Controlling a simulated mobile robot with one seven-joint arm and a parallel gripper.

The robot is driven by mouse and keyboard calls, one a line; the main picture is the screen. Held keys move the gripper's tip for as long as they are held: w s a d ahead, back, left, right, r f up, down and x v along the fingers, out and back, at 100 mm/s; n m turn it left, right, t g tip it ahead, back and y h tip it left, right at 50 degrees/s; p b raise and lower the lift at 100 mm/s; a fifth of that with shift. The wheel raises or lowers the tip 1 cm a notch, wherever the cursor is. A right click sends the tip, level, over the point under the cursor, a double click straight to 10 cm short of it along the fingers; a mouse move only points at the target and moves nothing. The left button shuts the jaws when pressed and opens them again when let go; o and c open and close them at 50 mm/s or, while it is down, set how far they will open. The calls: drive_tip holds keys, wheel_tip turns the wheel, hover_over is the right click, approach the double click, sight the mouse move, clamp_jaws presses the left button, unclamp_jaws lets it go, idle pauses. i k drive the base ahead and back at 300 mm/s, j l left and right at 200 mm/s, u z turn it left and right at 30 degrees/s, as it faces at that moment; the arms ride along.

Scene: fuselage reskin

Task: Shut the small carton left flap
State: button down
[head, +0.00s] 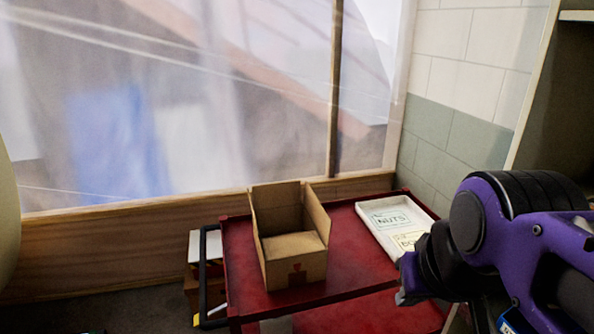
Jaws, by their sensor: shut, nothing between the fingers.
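A back flap (277,207) and a right flap (316,217) also stand up. A flat cardboard surface shows between them; I cannot tell if it is a folded flap or something inside. My gripper (402,296) is to the right of the carton, apart from it, near the cart's right front. Its fingers are shut and empty, small and partly hidden by the dark wrist.
The red cart (245,290) has a black handle (203,275) at its left. Behind are a wooden ledge (120,240) and plastic sheeting. A shelf unit (550,110) stands at the right.

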sight(271, 196)
drive_tip(key=k+j, duration=0.1)
drive_tip(key=j, duration=0.65)
drive_tip(key=k+j, duration=0.15)
drive_tip(key=j, duration=1.05)
drive_tip(key=i+j, duration=0.1)
drive_tip(key=j, duration=0.15)
drive_tip(key=i+j, duration=0.15)
drive_tip(key=j, duration=0.15)
drive_tip(key=i+j, duration=0.1)
drive_tip(key=j, duration=0.15)
drive_tip(key=i+j+u, duration=0.3)
drive_tip(key=i+u, duration=0.25)
drive_tip(key=i, duration=0.25)
drive_tip(key=i+l+u, duration=0.1)
drive_tip(key=u, duration=0.25)
drive_tip(key=j+z, duration=0.2)
drive_tip(key=z, duration=0.25)
drive_tip(key=k+j+z, duration=0.15)
drive_tip(key=z, duration=0.3)
